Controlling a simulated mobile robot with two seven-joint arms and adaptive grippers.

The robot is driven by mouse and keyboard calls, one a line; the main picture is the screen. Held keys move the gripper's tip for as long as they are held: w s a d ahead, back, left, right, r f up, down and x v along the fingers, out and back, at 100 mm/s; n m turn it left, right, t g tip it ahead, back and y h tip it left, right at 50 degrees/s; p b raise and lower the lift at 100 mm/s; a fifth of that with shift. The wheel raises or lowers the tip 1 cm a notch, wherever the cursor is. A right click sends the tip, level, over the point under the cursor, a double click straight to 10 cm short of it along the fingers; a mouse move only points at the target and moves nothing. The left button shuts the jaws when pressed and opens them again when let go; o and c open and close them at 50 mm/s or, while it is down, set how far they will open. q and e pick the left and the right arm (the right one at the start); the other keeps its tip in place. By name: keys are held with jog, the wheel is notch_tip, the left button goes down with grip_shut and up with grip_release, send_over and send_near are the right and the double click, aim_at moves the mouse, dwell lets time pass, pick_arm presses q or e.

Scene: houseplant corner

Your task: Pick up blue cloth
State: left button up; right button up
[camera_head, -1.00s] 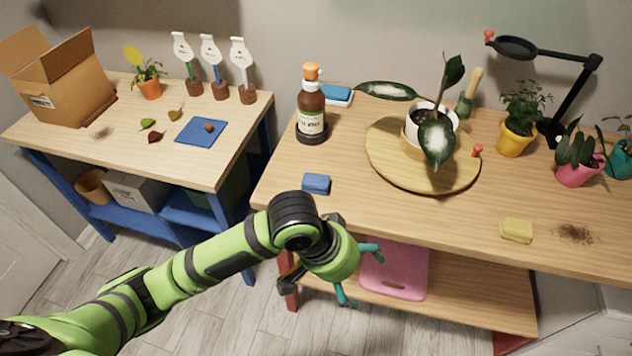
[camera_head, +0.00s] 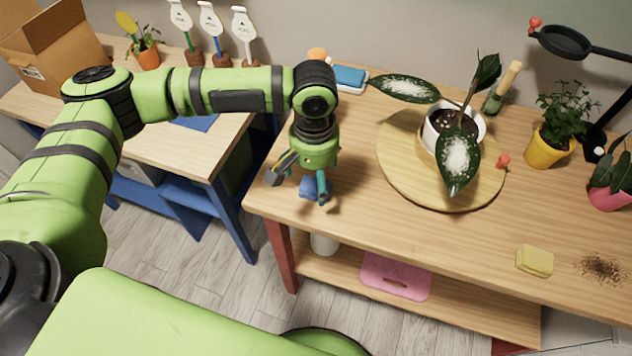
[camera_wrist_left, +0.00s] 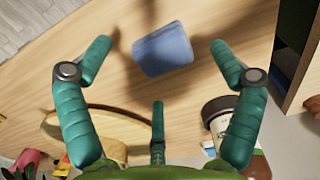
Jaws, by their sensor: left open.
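The blue cloth (camera_head: 309,188) is a small folded block lying on the right-hand wooden table near its front left corner, partly hidden by my fingers in the head view. In the left wrist view the blue cloth (camera_wrist_left: 162,49) shows whole, ahead of and between the spread teal fingertips. My left gripper (camera_head: 300,182) is open and empty, pointing down over the cloth; its fingers (camera_wrist_left: 155,60) also show in the left wrist view, with no finger seen gripping the cloth. My right gripper is not in view.
A potted plant (camera_head: 458,150) stands on a round wooden board (camera_head: 395,165). A yellow sponge (camera_head: 535,261) lies near spilled soil (camera_head: 602,267). The table's front middle is clear.

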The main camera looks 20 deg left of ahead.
aim_at(316, 183)
pick_arm(q)
jog(key=f, duration=0.1)
jog(key=w+f, duration=0.1)
jog(key=f, duration=0.1)
jog(key=shift+f+p, duration=0.3)
jog(key=shift+f, duration=0.35)
jog(key=shift+w, duration=0.1)
jog(key=c, duration=1)
jog(key=shift+c, duration=1)
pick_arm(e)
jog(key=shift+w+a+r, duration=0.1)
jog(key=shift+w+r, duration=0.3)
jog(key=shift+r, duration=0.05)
pick_arm(q)
jog(key=shift+r, duration=0.1)
